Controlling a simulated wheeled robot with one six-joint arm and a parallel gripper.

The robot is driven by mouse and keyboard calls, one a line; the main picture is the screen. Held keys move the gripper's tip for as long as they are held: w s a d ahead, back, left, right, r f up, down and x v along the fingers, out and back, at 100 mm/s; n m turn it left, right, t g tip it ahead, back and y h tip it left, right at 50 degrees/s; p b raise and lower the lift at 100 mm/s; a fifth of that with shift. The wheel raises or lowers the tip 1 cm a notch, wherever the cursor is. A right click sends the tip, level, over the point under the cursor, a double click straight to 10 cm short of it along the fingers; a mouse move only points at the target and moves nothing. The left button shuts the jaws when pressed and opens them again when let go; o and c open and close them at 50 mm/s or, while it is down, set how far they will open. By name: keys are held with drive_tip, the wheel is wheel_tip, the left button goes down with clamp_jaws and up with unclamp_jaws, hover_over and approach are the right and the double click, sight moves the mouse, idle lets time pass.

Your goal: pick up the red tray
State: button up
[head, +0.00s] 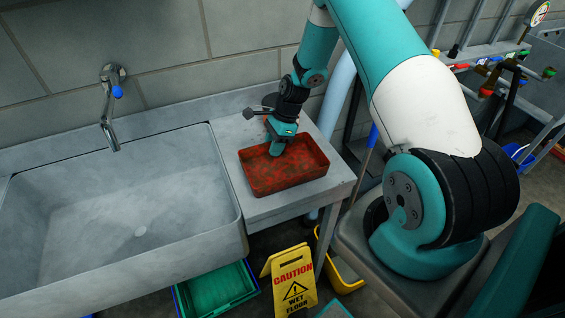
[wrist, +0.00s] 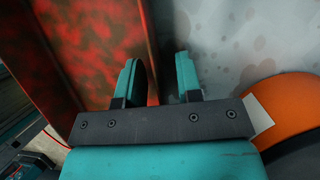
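The red tray (head: 302,168) is shallow, rectangular and mottled with dark patches. It lies flat on the grey counter to the right of the sink. The wall runs between the fingers, with a gap beside the right finger. Contact at the fingertips cannot be made out.
A deep grey sink (head: 135,225) with a tap (head: 110,105) adjoins the counter on the left. A yellow wet floor sign (head: 293,280) and a green crate (head: 218,293) stand on the floor below. An orange round object (wrist: 285,108) shows at right in the wrist view.

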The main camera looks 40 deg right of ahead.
clamp_jaws()
idle(0.3)
